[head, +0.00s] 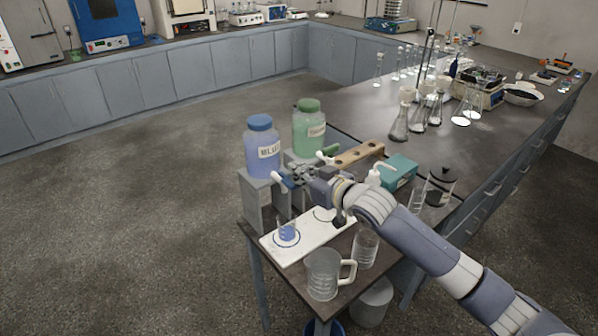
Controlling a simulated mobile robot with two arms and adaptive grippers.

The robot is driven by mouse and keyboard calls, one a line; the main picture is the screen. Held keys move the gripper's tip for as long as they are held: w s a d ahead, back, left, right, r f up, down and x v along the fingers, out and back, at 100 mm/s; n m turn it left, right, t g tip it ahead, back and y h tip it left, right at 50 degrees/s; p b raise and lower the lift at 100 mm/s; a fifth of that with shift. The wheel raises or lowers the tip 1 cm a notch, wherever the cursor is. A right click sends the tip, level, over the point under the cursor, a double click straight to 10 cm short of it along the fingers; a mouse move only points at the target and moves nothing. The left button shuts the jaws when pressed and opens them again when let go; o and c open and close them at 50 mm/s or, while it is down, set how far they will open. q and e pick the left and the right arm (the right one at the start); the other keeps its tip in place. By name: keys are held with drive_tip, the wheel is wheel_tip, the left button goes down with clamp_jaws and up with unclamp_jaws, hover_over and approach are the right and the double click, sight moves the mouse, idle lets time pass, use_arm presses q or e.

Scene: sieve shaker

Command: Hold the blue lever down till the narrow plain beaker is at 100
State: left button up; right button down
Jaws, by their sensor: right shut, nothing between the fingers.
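The blue bottle (263,150) stands on a grey stand, and its blue lever (277,177) sticks out at the front with a pale end. My right gripper (290,179) is shut and empty, its fingertips right beside the lever; I cannot tell whether they touch. A small, narrow beaker (288,233) with blue liquid in it stands on the white board (276,252), inside a drawn ring, below the blue bottle. Its marks are too small to read. My left gripper is not in view.
A green bottle (308,133) with its own lever (325,156) stands close to the right. A glass jug (323,274) and another beaker (364,248) stand at the front. A teal box (398,172), a wooden rack (358,153) and a dark-topped vessel (441,186) stand beyond my right arm.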

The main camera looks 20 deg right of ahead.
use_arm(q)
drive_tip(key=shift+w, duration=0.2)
use_arm(e)
drive_tip(key=shift+f, duration=0.25)
use_arm(q)
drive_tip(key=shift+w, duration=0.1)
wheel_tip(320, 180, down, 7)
drive_tip(key=b, duration=0.7)
use_arm(e)
drive_tip(key=f+t, duration=0.1)
drive_tip(key=s+f+t+y, duration=0.1)
drive_tip(key=t, duration=0.1)
drive_tip(key=shift+d+f, duration=0.2)
drive_tip(key=shift+f, duration=0.2)
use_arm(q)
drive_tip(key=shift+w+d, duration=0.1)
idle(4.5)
